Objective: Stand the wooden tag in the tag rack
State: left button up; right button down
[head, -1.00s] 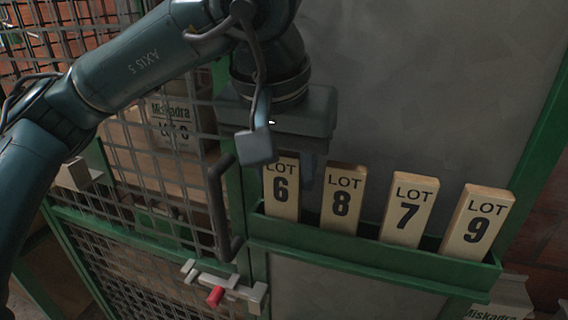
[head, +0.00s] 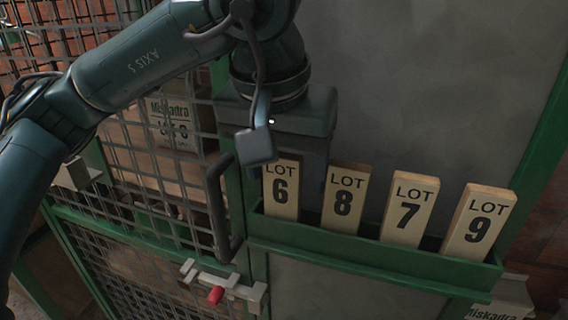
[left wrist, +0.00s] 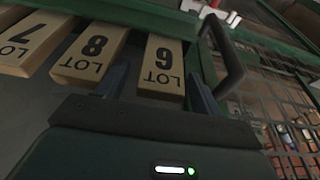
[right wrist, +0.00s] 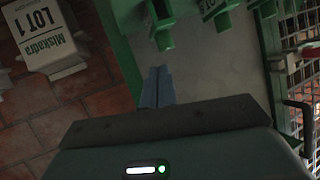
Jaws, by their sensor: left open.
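The wooden tag marked LOT 6 (head: 282,190) stands upright at the left end of the green tag rack (head: 370,262). It also shows in the left wrist view (left wrist: 161,62). My left gripper (left wrist: 160,86) is open, with its fingers apart on either side of the tag's top and clear gaps beside it. In the head view, my left gripper (head: 294,165) is just above and behind the tag. The tag's foot is hidden by the rack's front wall. My right gripper (right wrist: 158,72) is shut and empty in the right wrist view, away from the tags.
Tags LOT 8 (head: 344,199), LOT 7 (head: 408,210) and LOT 9 (head: 477,223) stand to the right in the rack. A dark door handle (head: 222,210) and mesh door (head: 120,210) are close on the left. A red-knobbed latch (head: 215,295) lies below.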

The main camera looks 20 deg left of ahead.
pick_arm(q)
jog(key=p+v, duration=0.2)
jog(key=v, duration=1.1)
jog(key=shift+s+r, duration=0.1)
jog(key=shift+s, duration=0.05)
